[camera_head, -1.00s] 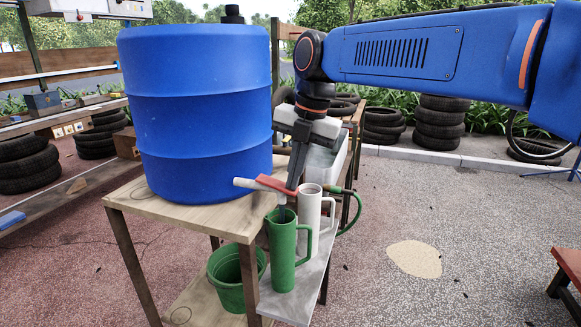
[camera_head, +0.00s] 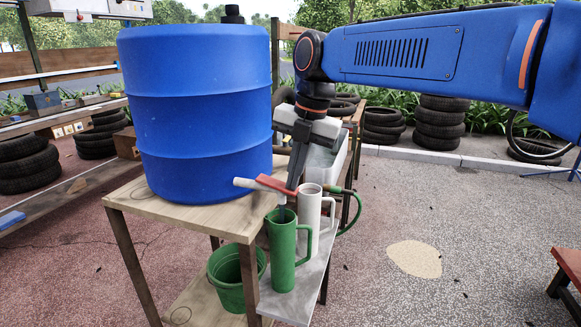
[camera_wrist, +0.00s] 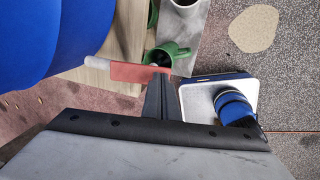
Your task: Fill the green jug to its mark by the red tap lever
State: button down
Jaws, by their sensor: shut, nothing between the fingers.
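The green jug (camera_head: 283,255) stands upright on a grey shelf below the tap, its handle to the right. The red tap lever (camera_head: 277,186) sits above the jug, by the white tap pipe (camera_head: 245,183). My gripper (camera_head: 291,187) is shut and empty, its fingertips pointing down at the lever, seemingly touching it. In the wrist view, the red lever (camera_wrist: 135,72) lies beside my fingers (camera_wrist: 162,80), with the green jug (camera_wrist: 172,50) below.
A blue barrel (camera_head: 203,120) stands on a wooden table (camera_head: 135,205). A white jug (camera_head: 309,215) stands close behind the green jug. A green bucket (camera_head: 228,285) is below. A green hose (camera_head: 354,215) hangs at the right. The pavement further right is open.

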dwell(0.8)
jog(key=shift+v, duration=0.8)
jog(key=shift+a, duration=0.2)
jog(key=shift+r, duration=0.25)
jog(key=w+a+v, duration=0.1)
jog(key=a+v, duration=0.1)
jog(key=v, duration=1.1)
jog(key=shift+d+r, duration=0.15)
jog(key=shift+r, duration=0.25)
jog(key=shift+s+d+f, duration=0.1)
jog(key=shift+s, duration=0.05)
